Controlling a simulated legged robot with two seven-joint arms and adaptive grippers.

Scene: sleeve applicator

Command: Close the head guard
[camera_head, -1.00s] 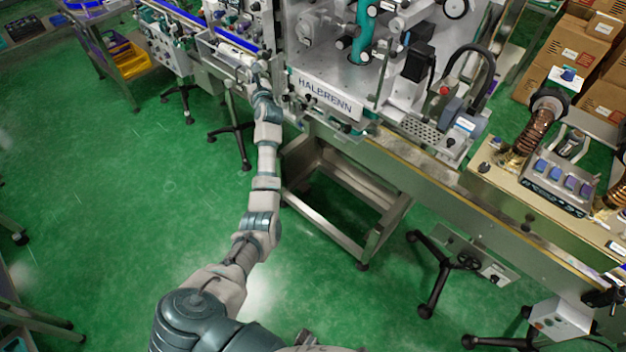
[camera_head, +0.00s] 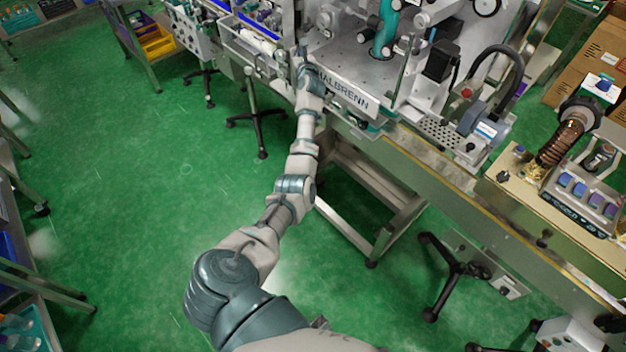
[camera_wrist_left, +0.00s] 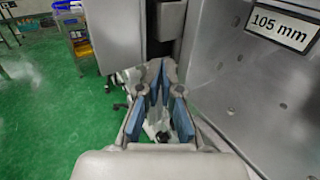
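The labelling machine (camera_head: 343,92) with the HALBRENN plate stands at top centre in the head view. I cannot clearly tell which of its panels is the head guard. My left gripper (camera_head: 302,52) reaches up to the left end of that plate, close to the machine; contact is unclear. In the left wrist view the left gripper (camera_wrist_left: 160,112) has its blue-padded fingers apart with nothing between them. A pale grey panel (camera_wrist_left: 115,35) stands beyond it on the left, and a metal plate (camera_wrist_left: 245,75) with a 105 mm label lies on the right. My right gripper is out of view.
A conveyor (camera_head: 440,175) runs from the machine toward the lower right. A red button (camera_head: 466,93) and a cabled motor unit (camera_head: 482,125) sit on the machine's right side. A stand leg (camera_head: 258,120) is left of my forearm. Green floor (camera_head: 120,200) is open at left.

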